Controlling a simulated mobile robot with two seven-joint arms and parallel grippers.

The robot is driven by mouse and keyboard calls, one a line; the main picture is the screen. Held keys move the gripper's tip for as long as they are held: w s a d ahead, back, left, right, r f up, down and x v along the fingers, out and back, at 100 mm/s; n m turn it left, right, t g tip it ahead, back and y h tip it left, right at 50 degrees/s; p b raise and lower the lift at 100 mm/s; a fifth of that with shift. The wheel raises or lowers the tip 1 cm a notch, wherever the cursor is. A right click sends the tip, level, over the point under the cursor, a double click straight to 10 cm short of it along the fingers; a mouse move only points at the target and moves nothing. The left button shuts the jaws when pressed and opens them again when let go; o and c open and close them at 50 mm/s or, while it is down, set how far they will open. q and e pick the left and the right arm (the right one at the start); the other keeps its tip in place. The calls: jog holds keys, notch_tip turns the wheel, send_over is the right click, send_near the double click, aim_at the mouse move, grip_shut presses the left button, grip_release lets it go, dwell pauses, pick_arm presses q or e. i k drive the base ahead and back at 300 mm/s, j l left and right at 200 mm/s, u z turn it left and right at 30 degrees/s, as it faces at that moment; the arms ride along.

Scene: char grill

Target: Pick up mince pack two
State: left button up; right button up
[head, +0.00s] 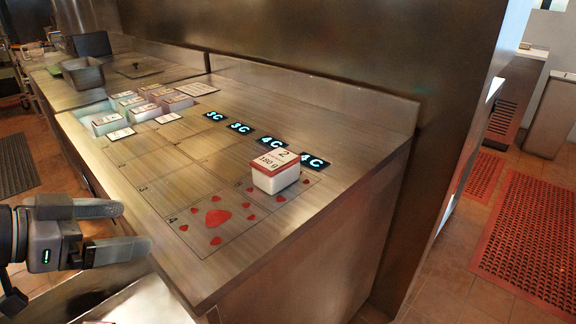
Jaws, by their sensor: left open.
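Mince pack two (275,182) is a white block-shaped pack with a red-edged top label reading "2" and "180 g". It sits upright on the steel counter, on the marked cell with red hearts, near the right end. My left gripper (136,228) is at the lower left, in front of the counter's near edge. Its two fingers point right and are apart, with nothing between them. It is well to the left of the pack and not touching it. My right gripper is not in view.
The steel counter (200,175) has marked cells, mostly bare in the middle. Several small labelled packs (107,122) stand farther back left. Lit "3C" and "4C" tiles (271,142) line the back. A dark metal pan (84,73) is at the far left.

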aim_at(275, 170)
jog(key=i+l, duration=0.65)
jog(key=l, duration=0.2)
